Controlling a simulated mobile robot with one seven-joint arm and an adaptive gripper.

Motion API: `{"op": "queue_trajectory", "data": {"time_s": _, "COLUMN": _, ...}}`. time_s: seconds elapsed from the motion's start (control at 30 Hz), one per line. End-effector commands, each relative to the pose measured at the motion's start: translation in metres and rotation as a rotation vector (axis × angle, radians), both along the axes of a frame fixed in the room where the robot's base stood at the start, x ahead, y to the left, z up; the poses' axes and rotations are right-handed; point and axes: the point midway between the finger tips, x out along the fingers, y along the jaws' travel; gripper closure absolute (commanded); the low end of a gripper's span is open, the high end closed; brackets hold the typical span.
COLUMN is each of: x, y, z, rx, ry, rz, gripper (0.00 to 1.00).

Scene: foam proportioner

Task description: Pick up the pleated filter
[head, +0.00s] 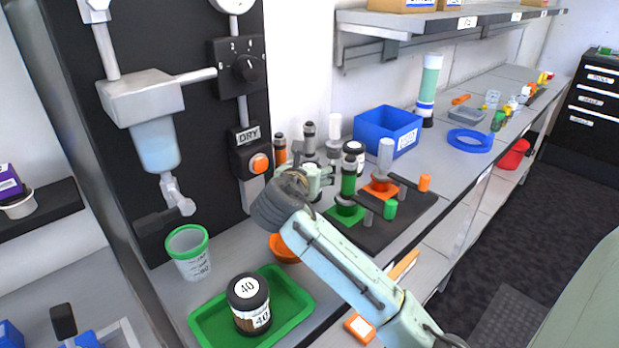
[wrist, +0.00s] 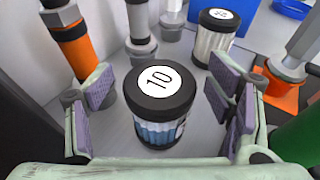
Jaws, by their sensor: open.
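In the wrist view, a cartridge with a black cap marked 10 (wrist: 157,110) stands upright, with a clear body showing blue and white ribs like pleats. My gripper (wrist: 163,97) is open, its purple-padded fingers on either side of this cartridge with gaps between pads and cap. A second black-capped cartridge (wrist: 213,36) with a pale ribbed body stands behind it. In the head view, my gripper (head: 316,178) is at the bench's back, and my wrist hides the cartridge marked 10. A cartridge marked 40 (head: 249,302) with a brown lower body stands on a green tray (head: 293,300).
An orange-bodied fitting (wrist: 72,45) stands close to the left finger. Green (head: 348,185) and orange (head: 382,175) stands with handles are to the right on a dark mat (head: 400,222). A blue bin (head: 388,130) sits behind. A green-rimmed cup (head: 188,252) stands at the left.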

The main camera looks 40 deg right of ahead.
Motion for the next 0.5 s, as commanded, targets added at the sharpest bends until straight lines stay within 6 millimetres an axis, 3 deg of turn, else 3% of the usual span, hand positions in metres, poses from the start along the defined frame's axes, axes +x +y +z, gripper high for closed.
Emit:
{"op": "queue_trajectory", "data": {"time_s": 0.2, "x": 0.0007, "y": -0.0004, "z": -0.0011, "rx": 0.000, "ry": 0.000, "rz": 0.001, "gripper": 0.26}}
{"op": "queue_trajectory", "data": {"time_s": 0.5, "x": 0.0005, "y": -0.0003, "z": -0.0007, "rx": -0.001, "ry": -0.001, "rz": 0.001, "gripper": 0.46}}
